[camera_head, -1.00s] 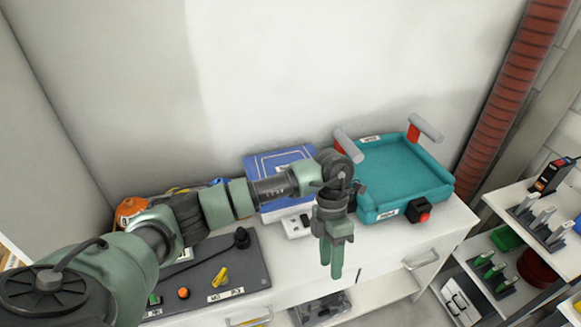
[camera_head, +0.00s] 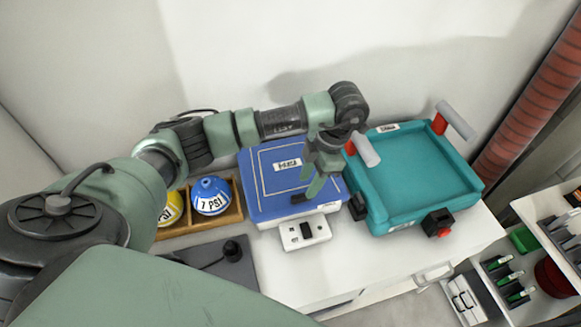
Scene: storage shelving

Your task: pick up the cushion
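No thing in view is clearly a cushion. Closest in look are a flat blue pad-like block (camera_head: 268,200) on a white base and a teal, padded, tray-shaped thing (camera_head: 415,172) to its right, both on the white counter. My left gripper (camera_head: 316,188) points down over the right part of the blue block. It hides some of that block's top and holds nothing that I can see. Its fingers show nearly edge-on, so their gap and any contact with the block are unclear. My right gripper is not in view.
A wooden tray (camera_head: 230,217) with a blue ball (camera_head: 211,195) and a yellow ball (camera_head: 170,209) stands left of the blue block. A grey handle (camera_head: 366,150) rises at the teal thing's left. Shelves stand at the right.

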